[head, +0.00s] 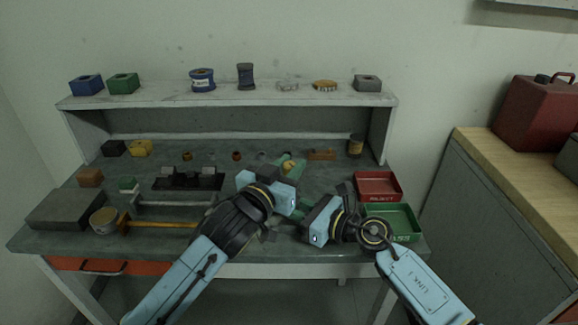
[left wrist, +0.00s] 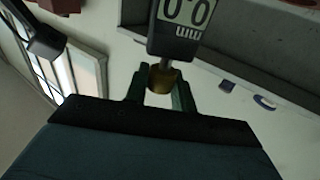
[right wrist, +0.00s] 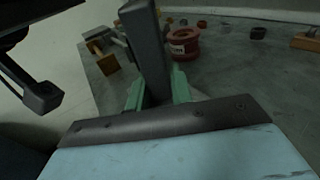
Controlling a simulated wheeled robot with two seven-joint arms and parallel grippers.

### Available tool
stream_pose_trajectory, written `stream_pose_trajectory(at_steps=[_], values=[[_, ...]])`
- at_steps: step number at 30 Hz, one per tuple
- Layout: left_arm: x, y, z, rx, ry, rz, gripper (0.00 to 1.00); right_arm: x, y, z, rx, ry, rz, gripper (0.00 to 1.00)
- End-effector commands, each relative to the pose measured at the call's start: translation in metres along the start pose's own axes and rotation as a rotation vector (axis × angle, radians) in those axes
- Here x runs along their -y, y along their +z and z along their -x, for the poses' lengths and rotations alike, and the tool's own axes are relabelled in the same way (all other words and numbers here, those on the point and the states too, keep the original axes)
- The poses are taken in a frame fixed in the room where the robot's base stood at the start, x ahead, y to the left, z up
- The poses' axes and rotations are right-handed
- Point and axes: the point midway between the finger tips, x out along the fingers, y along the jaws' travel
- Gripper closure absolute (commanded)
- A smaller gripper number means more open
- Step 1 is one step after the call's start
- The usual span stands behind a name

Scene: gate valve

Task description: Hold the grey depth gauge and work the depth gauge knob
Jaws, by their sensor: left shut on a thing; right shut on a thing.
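In the left wrist view the depth gauge (left wrist: 183,25) shows as a dark block with a pale readout, upside down, showing zeros. Its brass knob (left wrist: 163,78) sits between the green fingers of my left gripper (left wrist: 160,92), which is shut on it. In the right wrist view my right gripper (right wrist: 157,92) is shut on a grey bar (right wrist: 148,48), which looks like the depth gauge's body. In the head view the left gripper (head: 291,201) and right gripper (head: 306,218) are close together over the bench's front right; the gauge is mostly hidden there.
A red REJECT tray (head: 378,196) and a green tray (head: 412,238) lie to the right. A shelf (head: 230,101) with small parts runs along the back. A red labelled round part (right wrist: 184,46) shows beyond the bar.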

Motion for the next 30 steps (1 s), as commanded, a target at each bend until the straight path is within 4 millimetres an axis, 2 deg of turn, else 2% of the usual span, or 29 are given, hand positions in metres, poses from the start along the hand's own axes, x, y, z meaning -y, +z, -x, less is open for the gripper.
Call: stream_pose_trajectory(at_steps=[18, 30], values=[[-0.0021, -0.002, -0.0005, -0.006, -0.317, 0.009, 0.97, -0.001, -0.0016, -0.0002, -0.003, 0.002, -0.001, 0.91], [-0.0005, -0.0012, 0.0003, -0.002, -0.381, 0.0, 0.97, -0.0009, -0.0017, -0.0001, -0.003, 0.002, -0.001, 0.91]])
